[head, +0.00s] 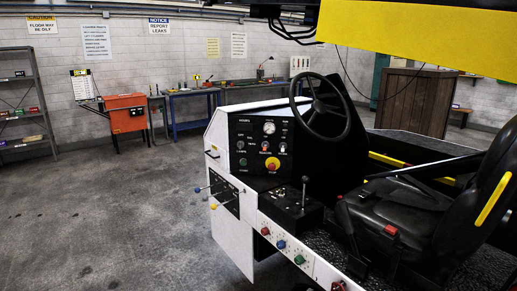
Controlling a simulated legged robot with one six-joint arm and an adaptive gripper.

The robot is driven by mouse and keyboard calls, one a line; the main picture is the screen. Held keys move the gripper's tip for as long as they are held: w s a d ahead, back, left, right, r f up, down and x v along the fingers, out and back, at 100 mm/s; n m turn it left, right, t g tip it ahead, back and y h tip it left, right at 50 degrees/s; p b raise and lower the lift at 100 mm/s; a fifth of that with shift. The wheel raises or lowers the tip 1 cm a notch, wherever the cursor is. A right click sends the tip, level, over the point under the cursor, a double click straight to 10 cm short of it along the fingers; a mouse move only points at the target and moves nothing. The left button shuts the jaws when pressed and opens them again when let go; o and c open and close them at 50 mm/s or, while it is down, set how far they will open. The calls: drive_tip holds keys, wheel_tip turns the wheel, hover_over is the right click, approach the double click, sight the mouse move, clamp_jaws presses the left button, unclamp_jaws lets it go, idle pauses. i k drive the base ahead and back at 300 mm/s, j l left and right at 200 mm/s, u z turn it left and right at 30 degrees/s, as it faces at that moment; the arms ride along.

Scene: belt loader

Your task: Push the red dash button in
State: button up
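The black dash panel (258,128) of the belt loader faces me near the middle of the head view. A round red button (272,164) on a yellow surround sits low on its right side. I cannot tell how far in it stands. Nothing covers it. A round gauge (269,128) is above it, and small knobs lie between them. A small green button (243,162) is to its left. My gripper is not in view.
A black steering wheel (325,107) stands to the right of the dash, and a lever (304,192) rises below it. Colour-tipped levers (215,195) stick out on the left. A black seat (420,207) is at right. Open concrete floor (110,215) lies left of the loader.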

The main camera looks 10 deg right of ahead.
sight(271, 166)
drive_tip(key=i+j, duration=0.3)
drive_tip(key=i, duration=0.25)
drive_tip(key=i+j+z, duration=0.15)
drive_tip(key=i, duration=0.35)
drive_tip(key=i+j, duration=0.45)
drive_tip(key=i+j+z, duration=0.1)
drive_tip(key=i+j, duration=0.25)
drive_tip(key=i, duration=0.25)
